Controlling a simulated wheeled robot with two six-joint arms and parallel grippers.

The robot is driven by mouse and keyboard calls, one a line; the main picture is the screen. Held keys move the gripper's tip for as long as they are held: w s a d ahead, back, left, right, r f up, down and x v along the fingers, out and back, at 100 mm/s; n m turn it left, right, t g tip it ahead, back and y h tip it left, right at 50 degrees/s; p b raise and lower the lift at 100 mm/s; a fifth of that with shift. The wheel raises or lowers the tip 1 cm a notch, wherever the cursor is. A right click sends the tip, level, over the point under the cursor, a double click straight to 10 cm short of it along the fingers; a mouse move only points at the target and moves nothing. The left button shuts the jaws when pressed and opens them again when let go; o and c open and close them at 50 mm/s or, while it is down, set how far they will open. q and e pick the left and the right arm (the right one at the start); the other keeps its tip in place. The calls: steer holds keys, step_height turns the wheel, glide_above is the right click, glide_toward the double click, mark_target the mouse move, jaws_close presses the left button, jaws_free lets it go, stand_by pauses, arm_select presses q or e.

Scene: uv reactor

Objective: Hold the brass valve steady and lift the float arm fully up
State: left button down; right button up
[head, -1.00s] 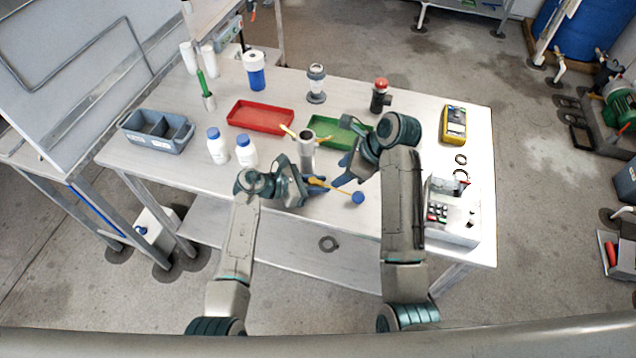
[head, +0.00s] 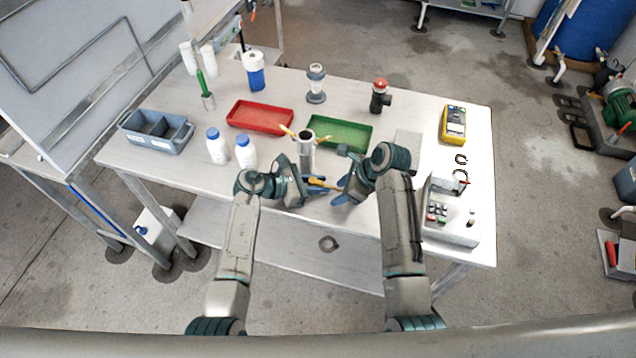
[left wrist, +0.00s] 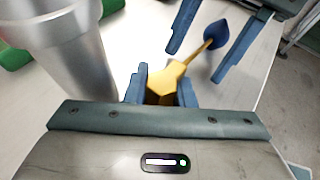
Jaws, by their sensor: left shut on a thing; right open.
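The brass valve (left wrist: 163,82) sits between the fingers of my left gripper (left wrist: 160,88), which is shut on it, beside the steel cylinder (left wrist: 85,60). A thin brass float arm (left wrist: 207,44) runs from the valve to a blue float (left wrist: 217,34). In the left wrist view the two fingers of my right gripper (left wrist: 208,48) are open on either side of the float arm, without gripping it. In the head view the brass piece (head: 318,183) shows between my left gripper (head: 305,184) and my right gripper (head: 345,191). The float is hidden there.
The red tray (head: 233,122) and green tray (head: 362,148) lie behind the cylinder. White bottles (head: 245,153) stand left of my left gripper. A control box (head: 450,230) and a yellow meter (head: 454,125) are at right. The bench's front edge is close.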

jaws_close()
